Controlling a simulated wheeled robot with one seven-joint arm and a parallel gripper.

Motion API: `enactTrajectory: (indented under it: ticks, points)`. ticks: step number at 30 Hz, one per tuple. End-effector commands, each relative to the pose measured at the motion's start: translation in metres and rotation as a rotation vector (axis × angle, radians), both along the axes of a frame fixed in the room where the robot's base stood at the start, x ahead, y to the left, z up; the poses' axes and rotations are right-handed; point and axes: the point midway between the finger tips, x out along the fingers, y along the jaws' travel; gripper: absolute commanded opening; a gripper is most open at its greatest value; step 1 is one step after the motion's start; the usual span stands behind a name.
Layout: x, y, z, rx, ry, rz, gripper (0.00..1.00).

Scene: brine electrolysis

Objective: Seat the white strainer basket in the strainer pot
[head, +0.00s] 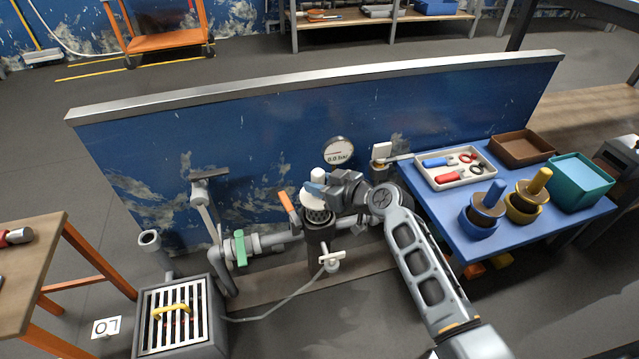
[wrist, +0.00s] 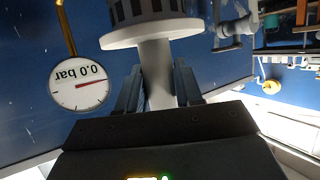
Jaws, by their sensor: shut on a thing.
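The white strainer basket (head: 313,199) has a white knob on a stem, a round white flange and a slotted part below. My gripper (head: 318,186) is shut on its stem under the knob. The wrist view, which looks upside down, shows the stem between the fingers (wrist: 157,88) and the flange and slotted part of the basket (wrist: 150,37) beyond. The dark strainer pot (head: 319,246) stands upright below the basket. The flange shows above the pot's mouth, with the slotted part at or just above the rim. How deep it reaches is unclear.
An orange handle (head: 289,211) stands up beside the pot. A pressure gauge (head: 338,151) reading 0.0 bar is behind. A white-handled valve (head: 331,260) sits on the pot's front. A pipe with a green valve handle (head: 240,248) runs left. The blue table (head: 440,204) stands right.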

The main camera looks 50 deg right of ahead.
Motion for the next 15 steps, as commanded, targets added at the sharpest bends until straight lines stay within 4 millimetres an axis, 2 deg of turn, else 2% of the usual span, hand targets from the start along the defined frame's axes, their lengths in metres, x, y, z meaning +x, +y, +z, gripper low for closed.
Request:
enactTrajectory:
  ticks: [15]
  points:
    - [0.0003, -0.0001, -0.0105, 0.000, -0.001, 0.000, 0.00]
